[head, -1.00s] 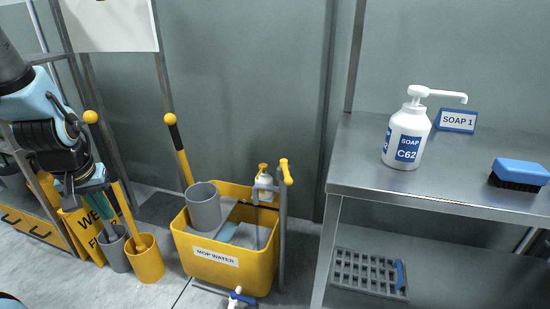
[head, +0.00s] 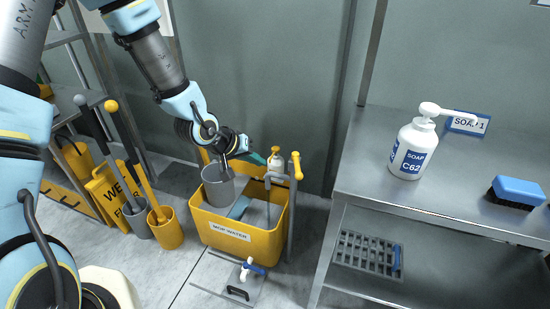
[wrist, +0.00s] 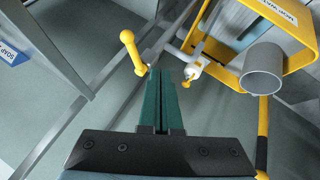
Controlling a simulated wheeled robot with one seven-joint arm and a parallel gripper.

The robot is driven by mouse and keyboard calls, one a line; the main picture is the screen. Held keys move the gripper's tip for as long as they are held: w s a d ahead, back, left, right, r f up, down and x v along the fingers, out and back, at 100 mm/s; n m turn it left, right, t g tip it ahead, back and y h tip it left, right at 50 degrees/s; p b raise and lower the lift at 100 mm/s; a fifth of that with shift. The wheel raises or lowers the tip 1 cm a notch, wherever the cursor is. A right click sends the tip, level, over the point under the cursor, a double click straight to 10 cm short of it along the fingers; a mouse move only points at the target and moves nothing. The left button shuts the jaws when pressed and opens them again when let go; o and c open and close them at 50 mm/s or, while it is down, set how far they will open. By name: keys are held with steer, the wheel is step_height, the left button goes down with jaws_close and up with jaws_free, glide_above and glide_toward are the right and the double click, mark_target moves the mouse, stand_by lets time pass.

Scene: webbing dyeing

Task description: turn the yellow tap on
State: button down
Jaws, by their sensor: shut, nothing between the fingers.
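A white tap with a blue handle (head: 248,268) sits low on a plate before the bucket. A yellow handle (head: 297,165) tops the grey upright at the mop bucket's right side; I cannot tell whether it is a tap. It also shows in the wrist view (wrist: 130,48), ahead and left of the fingertips, apart from them. My gripper (head: 261,160) has green fingers, shut and empty, above the bucket and left of the handle. The fingers also lie together in the wrist view (wrist: 161,72).
The yellow mop bucket (head: 228,232) holds a grey cup (head: 219,187). A steel table (head: 365,190) with a soap bottle (head: 412,150) and blue brush (head: 518,192) is at right.

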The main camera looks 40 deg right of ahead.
mark_target(297, 165)
steer(key=s+d+f+p, duration=0.1)
steer(key=d+f+p, duration=0.1)
steer(key=d+f, duration=0.4)
steer(key=shift+s+d+f+p, duration=0.3)
steer(key=shift+d+f, duration=0.05)
steer(key=shift+d, duration=1.25)
steer(key=shift+s+d+b, duration=0.1)
steer(key=shift+b, duration=0.2)
